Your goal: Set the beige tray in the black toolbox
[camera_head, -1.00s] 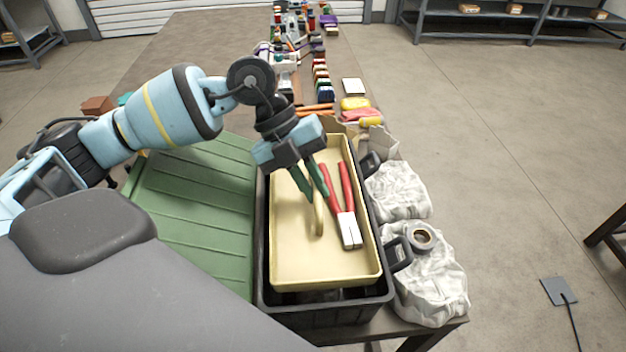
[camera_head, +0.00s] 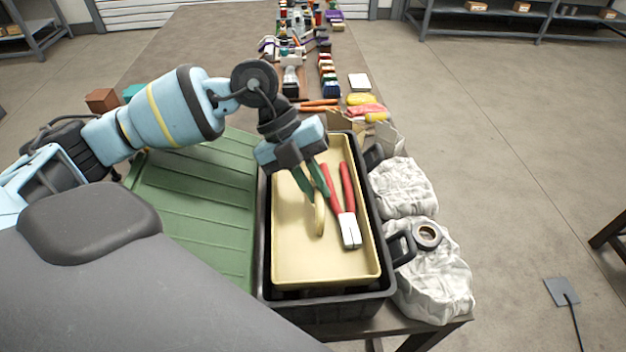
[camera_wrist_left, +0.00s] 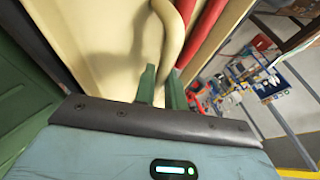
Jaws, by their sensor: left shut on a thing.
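The beige tray (camera_head: 293,252) is over the mouth of the black toolbox (camera_head: 338,308), lined up with it and seemingly within its rim. Dark gaps show between tray and toolbox walls; whether the tray rests on anything below is hidden. A curved beige handle (camera_head: 319,216) rises from the tray's middle. My left gripper (camera_head: 317,190) is shut on this handle from above. The left wrist view shows the handle (camera_wrist_left: 172,42) running to the green fingers (camera_wrist_left: 161,88). Red-handled pliers (camera_head: 347,200) lie in the tray, right of the handle. My right gripper is out of view.
A green ribbed panel (camera_head: 200,195) lies left of the toolbox. Crumpled whitish bags (camera_head: 435,280) and a tape roll (camera_head: 428,236) crowd its right side, near a dark toolbox latch or handle (camera_head: 402,248). Many small items line the bench behind (camera_head: 328,75).

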